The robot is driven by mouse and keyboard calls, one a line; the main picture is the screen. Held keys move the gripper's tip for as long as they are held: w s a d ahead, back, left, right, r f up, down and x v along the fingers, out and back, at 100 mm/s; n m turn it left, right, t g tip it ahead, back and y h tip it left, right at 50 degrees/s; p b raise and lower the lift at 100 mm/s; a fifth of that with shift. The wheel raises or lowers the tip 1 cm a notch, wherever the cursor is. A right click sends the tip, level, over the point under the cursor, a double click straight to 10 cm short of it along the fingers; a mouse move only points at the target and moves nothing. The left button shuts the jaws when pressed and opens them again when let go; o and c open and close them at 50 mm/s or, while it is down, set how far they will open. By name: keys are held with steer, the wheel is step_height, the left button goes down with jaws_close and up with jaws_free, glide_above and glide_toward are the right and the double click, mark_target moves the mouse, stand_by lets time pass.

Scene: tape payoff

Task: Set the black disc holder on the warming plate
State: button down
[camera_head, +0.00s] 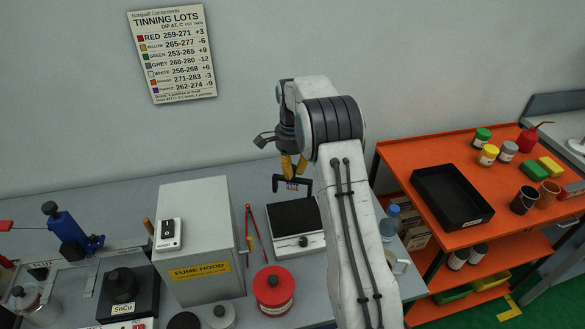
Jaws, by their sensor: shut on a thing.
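My gripper (294,169), with yellow fingers pointing down, is shut on the black disc holder (276,183), a dark bracket shape with a small coloured patch at its middle. The holder hangs below the fingers, over or just behind the far edge of the warming plate (292,216). The exact height gap cannot be told. The warming plate is a white box with a flat black top and a dark knob on its front. Its black top is bare. My arm hides the area to the right of the plate.
The grey fume hood box (205,236) stands left of the plate, with red tongs (257,235) between. A red tub (273,289) is in front. A water bottle (389,224) is right of my arm. An orange cart (420,160) holds a black tray (452,197) and several jars.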

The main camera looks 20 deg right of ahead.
steer(key=n, duration=0.3)
steer(key=shift+w+d, duration=0.2)
steer(key=shift+w, duration=0.2)
steer(key=shift+n, duration=1)
steer(key=shift+f, duration=0.15)
steer(key=shift+f+b, duration=2.5)
steer(key=shift+f, duration=0.45)
steer(key=shift+f, duration=0.4)
steer(key=c, duration=0.6)
jaws_free()
steer(key=shift+r, duration=0.2)
